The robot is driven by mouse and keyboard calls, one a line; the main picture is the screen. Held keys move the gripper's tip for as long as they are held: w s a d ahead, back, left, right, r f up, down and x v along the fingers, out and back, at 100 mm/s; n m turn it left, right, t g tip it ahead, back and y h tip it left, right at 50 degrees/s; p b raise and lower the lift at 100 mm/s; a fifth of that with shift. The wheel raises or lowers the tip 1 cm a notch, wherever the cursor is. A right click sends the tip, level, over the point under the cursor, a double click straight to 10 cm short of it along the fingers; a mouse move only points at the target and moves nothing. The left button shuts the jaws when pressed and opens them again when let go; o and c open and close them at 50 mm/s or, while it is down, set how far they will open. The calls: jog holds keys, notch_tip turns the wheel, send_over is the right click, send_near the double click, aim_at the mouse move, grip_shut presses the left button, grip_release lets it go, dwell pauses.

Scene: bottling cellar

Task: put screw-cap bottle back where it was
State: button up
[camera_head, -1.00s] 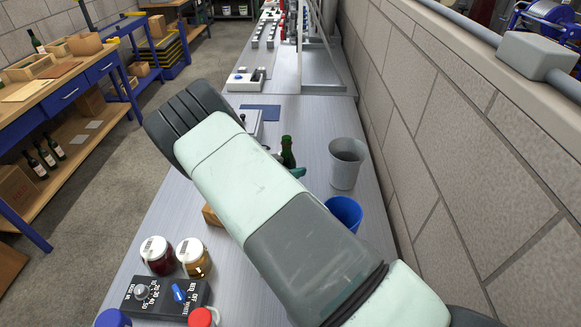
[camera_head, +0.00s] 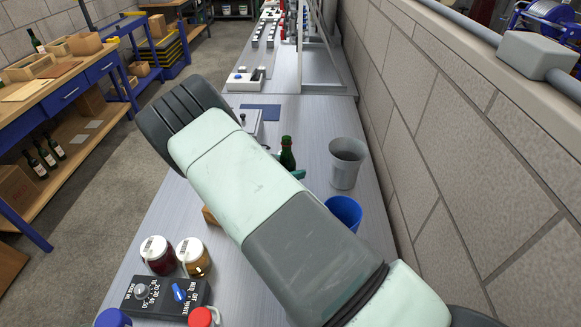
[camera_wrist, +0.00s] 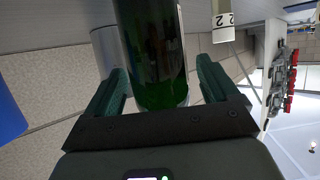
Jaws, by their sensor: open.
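The green screw-cap bottle (camera_head: 287,157) stands on the grey metal bench just beyond my arm in the head view; its lower part is hidden. In the wrist view the dark green bottle (camera_wrist: 155,45) runs from the top edge down between my fingers. My gripper (camera_wrist: 160,86) is open, with one teal finger on each side of the bottle and a narrow gap showing on both sides. In the head view only a bit of a teal finger (camera_head: 299,174) shows beside the bottle.
A grey cup (camera_head: 347,163) and a blue cup (camera_head: 343,211) stand right of the bottle, near the block wall (camera_head: 470,150). Two lidded jars (camera_head: 158,256) and a black control box (camera_head: 150,296) are at the near left. A blue mat (camera_head: 262,111) lies farther back.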

aim_at(283, 149)
jog(key=shift+v, duration=1)
notch_tip(283, 149, up, 7)
jog(key=shift+w+d+f, duration=0.1)
jog(key=shift+w+d, duration=0.05)
jog(key=shift+o, duration=0.3)
